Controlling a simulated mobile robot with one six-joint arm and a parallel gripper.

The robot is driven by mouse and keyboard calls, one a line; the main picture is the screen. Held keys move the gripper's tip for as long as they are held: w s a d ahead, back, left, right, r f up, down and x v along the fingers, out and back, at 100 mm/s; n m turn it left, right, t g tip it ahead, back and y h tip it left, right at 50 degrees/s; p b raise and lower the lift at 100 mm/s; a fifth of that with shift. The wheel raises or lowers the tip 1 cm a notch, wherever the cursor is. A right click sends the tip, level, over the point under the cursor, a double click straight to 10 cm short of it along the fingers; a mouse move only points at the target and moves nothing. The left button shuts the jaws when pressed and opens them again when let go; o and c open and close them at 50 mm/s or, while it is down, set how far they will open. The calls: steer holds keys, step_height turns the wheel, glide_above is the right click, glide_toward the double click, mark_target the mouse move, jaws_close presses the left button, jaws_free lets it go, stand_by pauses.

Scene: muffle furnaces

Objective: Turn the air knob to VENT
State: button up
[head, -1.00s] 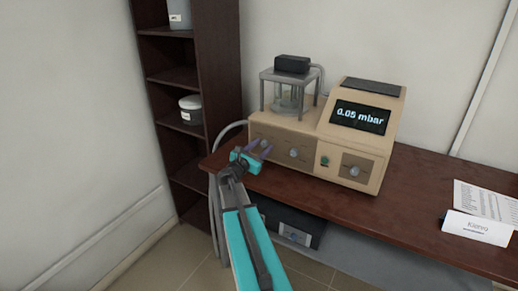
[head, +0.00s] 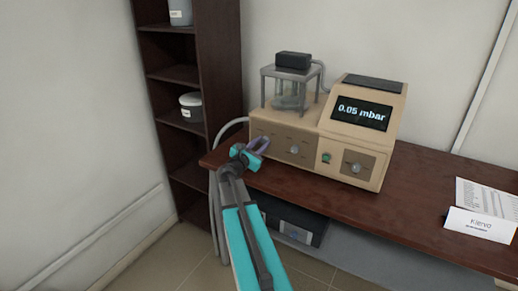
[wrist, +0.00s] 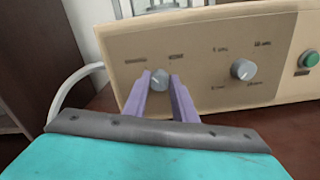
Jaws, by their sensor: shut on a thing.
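The beige machine (head: 335,130) stands on the table, and its display reads 0.05 mbar. In the wrist view the left grey knob (wrist: 159,83) sits on the front panel (wrist: 205,62), with a small label to its upper left and another, seemingly VENT, to its upper right. A pale mark shows on the knob's face, but its exact setting is hard to read. My gripper (head: 262,143) reaches the panel's left end. In the wrist view its purple fingers (wrist: 160,85) are shut on this knob, one on each side. In the head view the gripper hides the knob.
A second knob (wrist: 243,69) and a green button (wrist: 310,59) lie to the right. A glass chamber (head: 288,95) stands on the machine. A dark shelf (head: 190,75) and a hose (wrist: 67,98) are at left. The brown table (head: 410,205) is clear towards the right-hand papers.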

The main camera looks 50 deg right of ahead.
steer(key=m+b, duration=0.5)
steer(key=b, duration=0.3)
steer(key=m+b, duration=0.6)
steer(key=b, duration=0.2)
steer(key=m+b, duration=0.6)
steer(key=b, duration=0.3)
steer(key=shift+s+d+f, duration=0.25)
steer(key=shift+s+f, duration=0.05)
steer(key=shift+s, duration=0.05)
steer(key=shift+r, duration=0.1)
steer(key=o, duration=1)
steer(key=shift+o, duration=0.2)
steer(key=shift+w, duration=0.1)
steer(key=shift+a, duration=0.25)
